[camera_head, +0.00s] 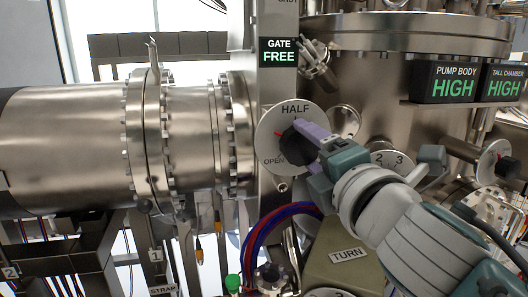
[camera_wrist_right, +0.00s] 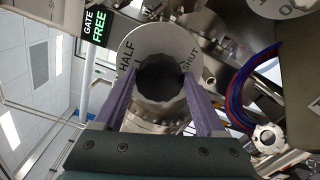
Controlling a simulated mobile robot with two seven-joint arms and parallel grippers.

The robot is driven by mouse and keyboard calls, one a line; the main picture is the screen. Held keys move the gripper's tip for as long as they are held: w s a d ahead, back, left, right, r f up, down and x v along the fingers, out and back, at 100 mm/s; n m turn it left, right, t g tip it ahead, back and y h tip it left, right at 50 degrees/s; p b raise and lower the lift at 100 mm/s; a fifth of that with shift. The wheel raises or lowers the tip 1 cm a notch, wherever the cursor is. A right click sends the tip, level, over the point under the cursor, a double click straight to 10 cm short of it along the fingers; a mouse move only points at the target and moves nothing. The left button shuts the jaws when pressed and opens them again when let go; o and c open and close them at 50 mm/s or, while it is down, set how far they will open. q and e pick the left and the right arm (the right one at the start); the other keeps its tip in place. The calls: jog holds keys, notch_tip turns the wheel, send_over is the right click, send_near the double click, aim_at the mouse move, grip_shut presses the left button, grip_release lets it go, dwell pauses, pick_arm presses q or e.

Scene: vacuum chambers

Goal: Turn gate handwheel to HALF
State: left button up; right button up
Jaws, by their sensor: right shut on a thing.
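The gate handwheel (camera_head: 297,141) is a dark knob on a round metal dial plate (camera_head: 268,141) on the gate's upright housing. The plate reads HALF at the top and OPEN at lower left; a red pointer mark shows left of the knob, between OPEN and HALF. In the right wrist view the knob (camera_wrist_right: 163,90) sits between two purple fingers, with HALF and SHUT on the plate around it. My right gripper (camera_head: 304,138) is shut on the handwheel and covers the plate's right side in the head view. My left gripper is not in view.
A sign (camera_head: 279,51) above the dial reads GATE FREE. Two displays (camera_head: 453,83) at right read HIGH. A numbered dial (camera_head: 391,160) lies close behind my right wrist. Red and blue hoses (camera_head: 268,230) and a TURN box (camera_head: 345,262) are below.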

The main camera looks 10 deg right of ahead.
jog(key=m+b, duration=0.1)
jog(key=m, duration=0.5)
jog(key=shift+f+m, duration=0.15)
jog(key=shift+m, duration=0.15)
jog(key=m, duration=0.6)
jog(key=shift+a+f, duration=0.1)
jog(key=shift+f, duration=0.05)
jog(key=o, duration=1.3)
jog(key=shift+s+b, duration=0.15)
jog(key=shift+b, duration=0.15)
